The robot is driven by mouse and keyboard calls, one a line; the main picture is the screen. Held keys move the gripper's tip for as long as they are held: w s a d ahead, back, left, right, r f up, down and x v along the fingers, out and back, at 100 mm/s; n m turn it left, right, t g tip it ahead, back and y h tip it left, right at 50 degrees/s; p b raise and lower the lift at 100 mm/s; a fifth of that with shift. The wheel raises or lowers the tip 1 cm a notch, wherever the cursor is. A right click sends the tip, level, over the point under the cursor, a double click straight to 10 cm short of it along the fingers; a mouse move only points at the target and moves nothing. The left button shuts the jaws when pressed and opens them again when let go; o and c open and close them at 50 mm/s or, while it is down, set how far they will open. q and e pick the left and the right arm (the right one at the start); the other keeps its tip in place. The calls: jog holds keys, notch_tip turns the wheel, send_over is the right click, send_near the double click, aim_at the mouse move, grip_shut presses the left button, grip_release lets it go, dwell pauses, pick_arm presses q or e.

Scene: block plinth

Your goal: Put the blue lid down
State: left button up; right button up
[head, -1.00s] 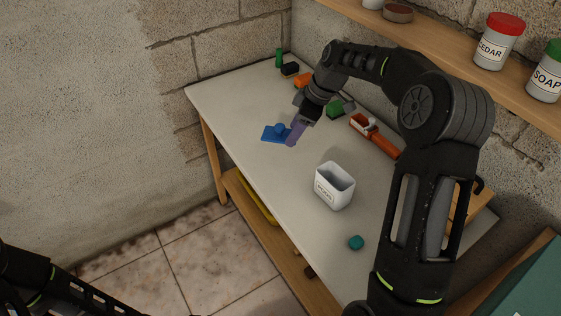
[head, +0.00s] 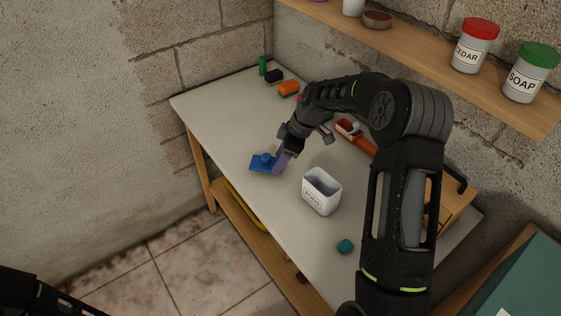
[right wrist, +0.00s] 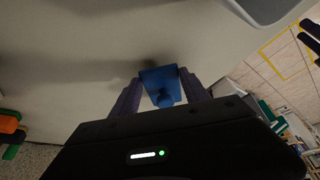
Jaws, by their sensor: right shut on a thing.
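The blue lid (head: 260,165), a flat plate with a round knob, is at the left side of the white table. My right gripper (head: 276,163) is shut on it with its purple fingers. In the right wrist view the lid (right wrist: 160,86) sits between the two fingertips (right wrist: 160,92). A dark shadow lies beside it on the table. I cannot tell whether the lid touches the tabletop. Only a dark part of my left arm shows at the bottom left of the head view; its gripper is out of view.
An open white labelled box (head: 321,191) stands right of the lid. A teal piece (head: 345,246) lies nearer the front. An orange-and-dark block (head: 289,89), a black block (head: 274,77) and a green cylinder (head: 262,65) are at the back. A shelf (head: 430,62) with jars overhangs the right.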

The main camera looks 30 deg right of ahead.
jog(key=shift+f, duration=0.9)
jog(key=shift+f, duration=0.15)
jog(key=o, duration=1.5)
jog(key=shift+c, duration=0.2)
